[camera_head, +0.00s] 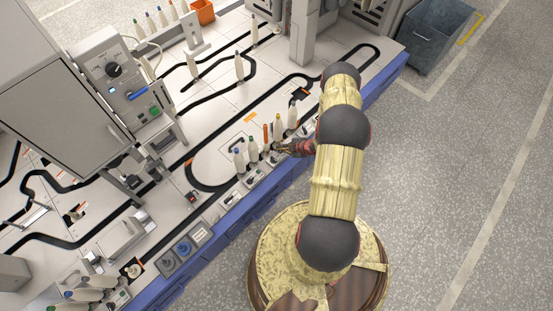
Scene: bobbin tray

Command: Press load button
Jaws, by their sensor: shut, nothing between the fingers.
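My gripper (283,148) is shut at the front edge of the white worktable, small and dark in this view. It is beside several bobbins in a row, among them one with an orange top (265,135). Small switch boxes (231,197) line the table's front edge to the left of my gripper. I cannot read any label, so I cannot tell which one is the load button. Whether my fingertips touch anything is too small to tell.
A grey cabinet with a control box (113,70) stands at the left. Black track loops cross the white tabletop (215,110). An orange bin (203,12) is at the back. A grey bin (437,35) stands on the floor at upper right. The floor at right is clear.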

